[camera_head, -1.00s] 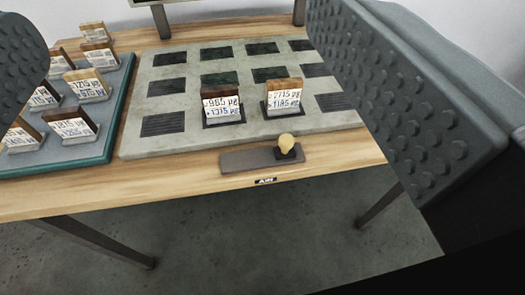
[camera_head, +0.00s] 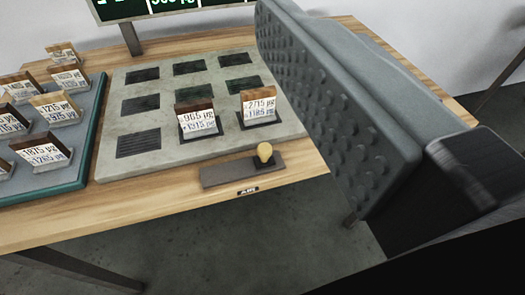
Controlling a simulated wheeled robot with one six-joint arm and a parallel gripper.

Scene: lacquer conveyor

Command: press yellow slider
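The yellow slider knob (camera_head: 264,152) stands on a dark base at the right part of a flat grey slider track (camera_head: 222,174), near the front edge of the wooden table. A small label reading "AIR" is on the table edge below it. One large studded finger of my gripper (camera_head: 325,110) fills the right side of the view, to the right of the knob and apart from it. The other finger is out of view, so the gap between the fingers cannot be seen.
A grey board (camera_head: 112,161) with dark slotted pads holds two labelled blocks, one brown-topped (camera_head: 197,117) and one tan-topped (camera_head: 258,106). A teal-edged tray (camera_head: 88,150) with several labelled blocks stands left. A display (camera_head: 150,8) stands behind. The table front is clear.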

